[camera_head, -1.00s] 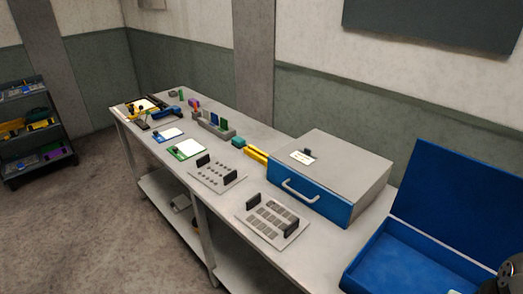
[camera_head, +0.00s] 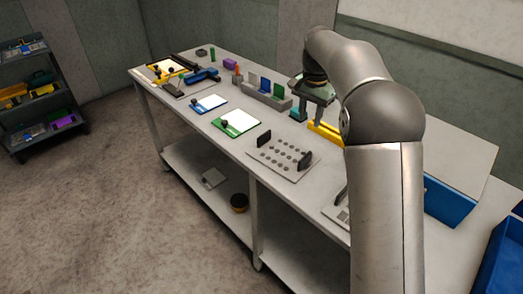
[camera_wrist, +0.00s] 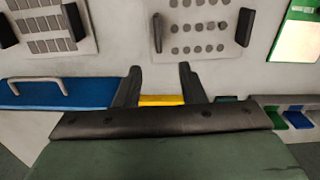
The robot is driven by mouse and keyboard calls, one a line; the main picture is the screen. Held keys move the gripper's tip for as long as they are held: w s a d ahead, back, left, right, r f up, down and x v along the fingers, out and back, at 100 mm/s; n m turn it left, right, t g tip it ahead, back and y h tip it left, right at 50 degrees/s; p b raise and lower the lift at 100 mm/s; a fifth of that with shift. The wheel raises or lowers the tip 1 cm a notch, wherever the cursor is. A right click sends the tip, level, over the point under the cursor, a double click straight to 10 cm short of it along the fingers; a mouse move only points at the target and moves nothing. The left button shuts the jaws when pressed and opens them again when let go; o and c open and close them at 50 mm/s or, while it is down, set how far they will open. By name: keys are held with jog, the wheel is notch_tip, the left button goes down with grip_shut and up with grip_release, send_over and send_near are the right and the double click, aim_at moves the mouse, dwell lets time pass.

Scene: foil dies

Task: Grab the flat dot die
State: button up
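The flat dot die, a light plate with rows of dark round dots and two black upright handles, lies on the bench in the head view (camera_head: 281,160). It also shows at the top of the wrist view (camera_wrist: 198,42), cut off by the frame edge. My gripper (camera_wrist: 160,68) is open, with nothing between its two dark fingers. The die lies beyond the fingertips in the wrist view, apart from them. In the head view my gripper is above the back of the bench, behind the die, its fingertips not clear.
A slotted plate (camera_wrist: 50,32) with black handles lies beside the die. A blue-fronted box with a handle (camera_wrist: 65,95) and a yellow bar (camera_wrist: 162,100) are near my gripper. A green-framed pad (camera_head: 236,124) and a slotted holder (camera_head: 262,97) stand nearby.

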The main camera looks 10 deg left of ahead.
jog(key=p, duration=0.1)
send_over(305, 156)
notch_tip(305, 156, down, 11)
jog(key=shift+d+r, duration=0.1)
jog(key=shift+f+p, duration=0.7)
jog(key=shift+f, duration=2.25)
grip_shut()
jog(key=shift+r, duration=0.15)
